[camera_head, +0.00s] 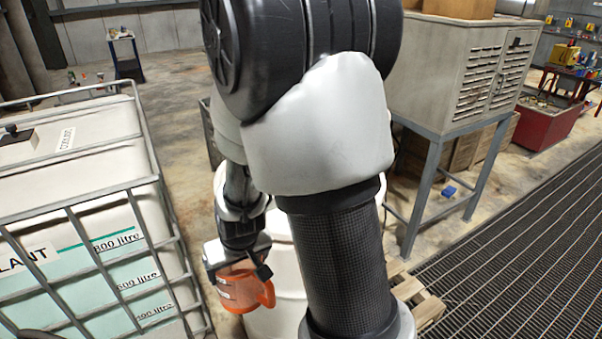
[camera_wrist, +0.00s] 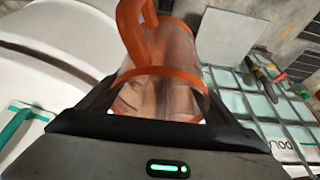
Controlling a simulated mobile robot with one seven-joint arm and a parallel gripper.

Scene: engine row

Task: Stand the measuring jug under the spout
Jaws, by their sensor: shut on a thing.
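The measuring jug (camera_head: 238,291) is see-through with orange rims and an orange handle. It hangs in my gripper (camera_head: 240,268), low in the head view, between the caged tank and a white drum. In the wrist view the jug (camera_wrist: 160,72) fills the space between the fingers of my gripper (camera_wrist: 157,97), which are shut on it, with its handle at the upper left. The caged coolant tank (camera_head: 90,225) with litre marks stands at the left. I cannot make out a spout clearly in either view.
The white drum (camera_head: 284,262) is close behind the jug, partly hidden by my arm. A grey louvred cabinet (camera_head: 455,70) on legs stands at the right. A wooden pallet (camera_head: 428,308) lies near dark floor grating (camera_head: 530,255). Small dark and red items (camera_wrist: 270,83) show beside the tank.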

